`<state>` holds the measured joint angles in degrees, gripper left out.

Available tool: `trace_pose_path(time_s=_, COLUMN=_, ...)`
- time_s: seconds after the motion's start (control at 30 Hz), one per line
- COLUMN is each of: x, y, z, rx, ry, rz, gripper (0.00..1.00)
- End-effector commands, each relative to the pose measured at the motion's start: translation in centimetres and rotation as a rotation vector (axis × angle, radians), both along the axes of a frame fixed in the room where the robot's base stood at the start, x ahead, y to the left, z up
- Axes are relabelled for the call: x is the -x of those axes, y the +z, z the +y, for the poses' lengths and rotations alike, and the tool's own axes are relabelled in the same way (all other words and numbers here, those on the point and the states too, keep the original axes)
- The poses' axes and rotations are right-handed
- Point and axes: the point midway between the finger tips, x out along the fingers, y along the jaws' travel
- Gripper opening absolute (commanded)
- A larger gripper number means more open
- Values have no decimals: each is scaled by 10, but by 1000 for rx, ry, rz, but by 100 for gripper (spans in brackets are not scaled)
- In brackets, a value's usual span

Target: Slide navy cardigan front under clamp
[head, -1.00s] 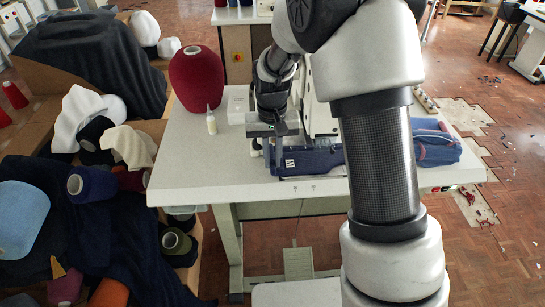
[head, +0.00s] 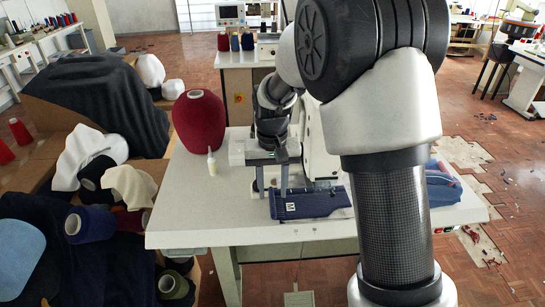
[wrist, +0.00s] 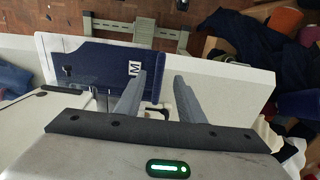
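The navy cardigan front (head: 312,204) lies flat at the front of the white buttonhole machine (head: 318,150), with a white "M" tag near its left end. It also shows in the wrist view (wrist: 95,60), reaching from the machine toward the table's front edge. The clamp area at the fabric's back edge is small and partly hidden; I cannot tell how far the fabric lies under it. My gripper (head: 273,192) is open at the fabric's left end. In the wrist view my gripper (wrist: 160,78) has one finger over the fabric's end and the other over bare table.
A red yarn cone (head: 199,122) and a small white bottle (head: 211,162) stand left of the machine. Folded blue garments (head: 442,185) lie at the table's right. The white tabletop (head: 195,225) is clear at front left. Yarn and cloth crowd the left side.

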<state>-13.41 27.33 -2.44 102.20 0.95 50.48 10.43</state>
Motion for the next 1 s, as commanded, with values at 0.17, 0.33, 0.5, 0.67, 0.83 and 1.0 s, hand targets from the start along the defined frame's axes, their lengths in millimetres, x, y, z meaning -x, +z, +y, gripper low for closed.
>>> trace_pose_path(time_s=0.17, x=-1, y=48, z=0, rx=-1, ry=0, rz=-5, gripper=35)
trace_pose_path(time_s=0.33, x=-1, y=87, z=1, rx=0, ry=0, rz=-4, gripper=35)
trace_pose_path(time_s=0.5, x=0, y=112, z=1, rx=0, ry=0, rz=-2, gripper=35)
trace_pose_path(time_s=0.67, x=0, y=122, z=0, rx=1, ry=0, rz=0, gripper=35)
trace_pose_path(time_s=0.83, x=0, y=124, z=1, rx=1, ry=0, rz=0, gripper=35)
trace_pose_path(time_s=1.0, x=4, y=133, z=-3, rx=-2, ry=-1, rz=-11, gripper=35)
